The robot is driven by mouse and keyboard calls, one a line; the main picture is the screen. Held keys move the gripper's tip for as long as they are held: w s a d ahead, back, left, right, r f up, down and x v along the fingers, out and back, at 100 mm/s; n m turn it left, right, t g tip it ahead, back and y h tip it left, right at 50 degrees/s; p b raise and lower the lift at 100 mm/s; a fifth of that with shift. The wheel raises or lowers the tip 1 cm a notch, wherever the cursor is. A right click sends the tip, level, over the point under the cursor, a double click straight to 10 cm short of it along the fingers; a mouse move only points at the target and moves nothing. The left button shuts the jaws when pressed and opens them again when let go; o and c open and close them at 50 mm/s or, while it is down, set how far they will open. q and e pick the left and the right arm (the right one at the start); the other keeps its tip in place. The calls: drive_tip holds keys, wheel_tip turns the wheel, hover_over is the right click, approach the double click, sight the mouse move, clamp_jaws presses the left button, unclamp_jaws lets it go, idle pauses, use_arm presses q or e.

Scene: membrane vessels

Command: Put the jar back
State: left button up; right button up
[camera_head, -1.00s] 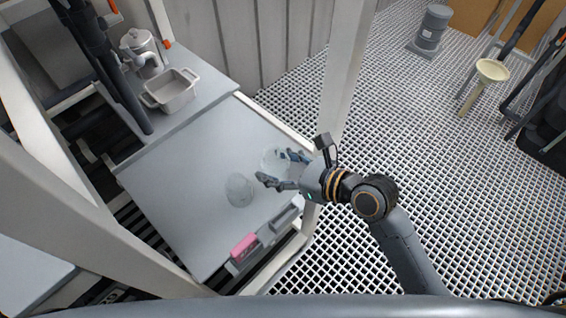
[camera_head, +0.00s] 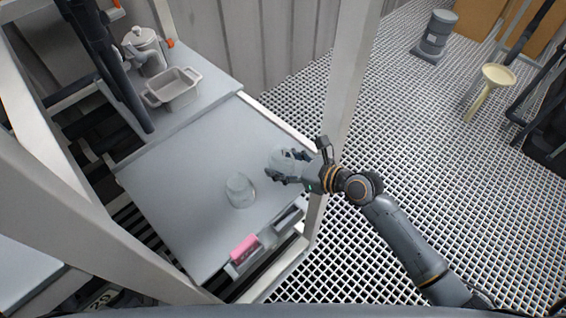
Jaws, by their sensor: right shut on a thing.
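My right gripper (camera_head: 284,167) reaches in from the right over the grey worktop (camera_head: 190,170). Its fingers are shut around a clear glass jar (camera_head: 281,157). The jar is partly hidden by the fingers, and I cannot tell whether its base touches the worktop. A second clear glass jar (camera_head: 240,190) stands on the worktop to the left of the gripper, apart from it. My left gripper is not in view.
A grey square pan (camera_head: 172,90) and a metal pot (camera_head: 143,52) stand on the ledge at the back left. A pink block (camera_head: 244,248) sits in the holder on the front edge. A white post (camera_head: 345,85) rises near the right arm. The worktop's left half is clear.

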drive_tip(key=shift+f, duration=0.1)
drive_tip(key=o, duration=1.1)
drive_tip(key=shift+o, duration=0.2)
drive_tip(key=v, duration=1.2)
drive_tip(key=shift+r, duration=0.25)
